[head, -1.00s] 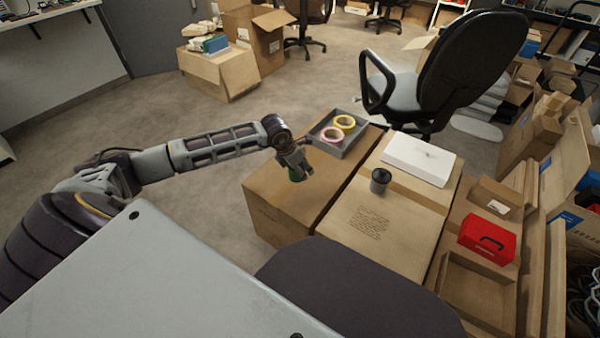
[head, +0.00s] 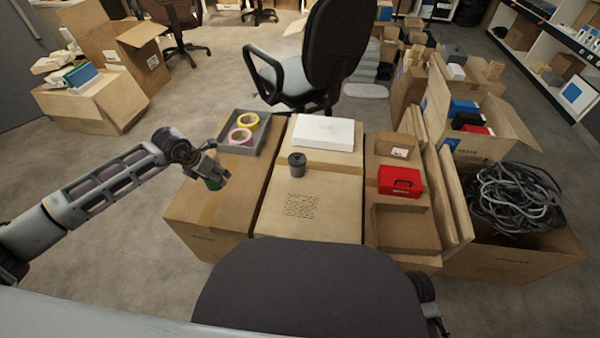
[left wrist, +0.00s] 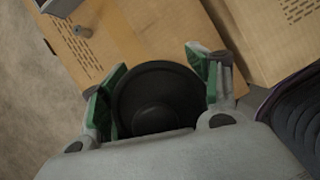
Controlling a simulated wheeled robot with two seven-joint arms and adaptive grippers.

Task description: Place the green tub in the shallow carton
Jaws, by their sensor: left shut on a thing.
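The green tub (head: 213,184) is in my left gripper (head: 211,172), over the left closed carton in the head view. In the left wrist view its dark round top (left wrist: 157,97) sits between the two green-padded fingers of the left gripper (left wrist: 158,90), which are shut on it. The fingers hide much of its side, and I cannot tell how high it is above the carton. The shallow carton (head: 402,244) is low and open, at the right of the carton row. Its visible inside looks empty. My right gripper is not in view.
A grey tray (head: 238,148) with pink and yellow tape rolls, a dark-lidded grey tub (head: 296,164) and a white box (head: 324,133) stand on the closed cartons. A red box (head: 399,182) is behind the shallow carton. Cables (head: 515,195) fill a carton at right.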

